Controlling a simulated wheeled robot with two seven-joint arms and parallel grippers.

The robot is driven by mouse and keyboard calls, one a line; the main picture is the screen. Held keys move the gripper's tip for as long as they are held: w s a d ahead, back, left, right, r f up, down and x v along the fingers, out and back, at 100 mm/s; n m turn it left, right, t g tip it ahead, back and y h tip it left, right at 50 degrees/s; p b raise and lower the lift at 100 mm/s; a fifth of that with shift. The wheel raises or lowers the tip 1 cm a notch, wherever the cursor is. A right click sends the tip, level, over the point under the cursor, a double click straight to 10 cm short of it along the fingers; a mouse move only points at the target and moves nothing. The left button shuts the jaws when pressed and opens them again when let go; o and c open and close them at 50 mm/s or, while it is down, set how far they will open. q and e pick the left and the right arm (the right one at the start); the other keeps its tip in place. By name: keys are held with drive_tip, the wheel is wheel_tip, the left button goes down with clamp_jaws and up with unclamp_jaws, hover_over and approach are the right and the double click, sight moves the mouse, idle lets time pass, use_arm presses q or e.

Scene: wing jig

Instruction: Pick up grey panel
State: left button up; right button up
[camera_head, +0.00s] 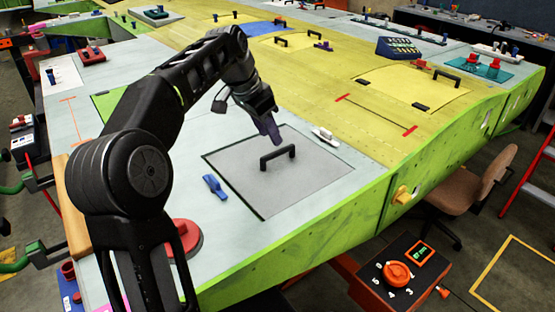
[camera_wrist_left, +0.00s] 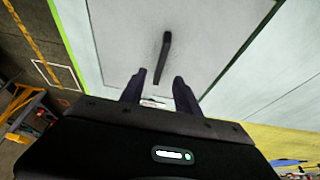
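The grey panel (camera_head: 245,180) is a flat grey square with a dark outline, lying on the wing surface near its front edge. It has a black handle (camera_head: 278,158) standing up near its middle. My left gripper (camera_head: 272,133) is above the far side of the panel, close to the handle but seemingly apart from it. In the left wrist view, the two fingers (camera_wrist_left: 157,92) are spread with a gap between them, and the handle (camera_wrist_left: 163,57) shows just beyond the gap. The panel (camera_wrist_left: 120,40) fills the upper middle of that view. My right gripper is not in view.
A blue clamp-like tool (camera_head: 214,187) lies left of the panel, and a small white item (camera_head: 325,136) lies by its far right corner. A red round object (camera_head: 182,238) sits beside my left arm. A yellow panel (camera_head: 410,87) with black handles lies farther right.

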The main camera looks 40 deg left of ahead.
sight(278, 150)
use_arm(q)
drive_tip(key=shift+x, duration=1.4)
drive_tip(key=shift+f, duration=0.1)
drive_tip(key=shift+w+f+p, duration=0.15)
drive_tip(key=shift+f+p, duration=0.15)
drive_tip(key=shift+p, duration=0.1)
drive_tip(key=p+x, duration=0.1)
drive_tip(key=x, duration=0.3)
drive_tip(key=shift+f, duration=0.15)
drive_tip(key=shift+c, duration=0.6)
clamp_jaws()
drive_tip(key=shift+w, duration=0.1)
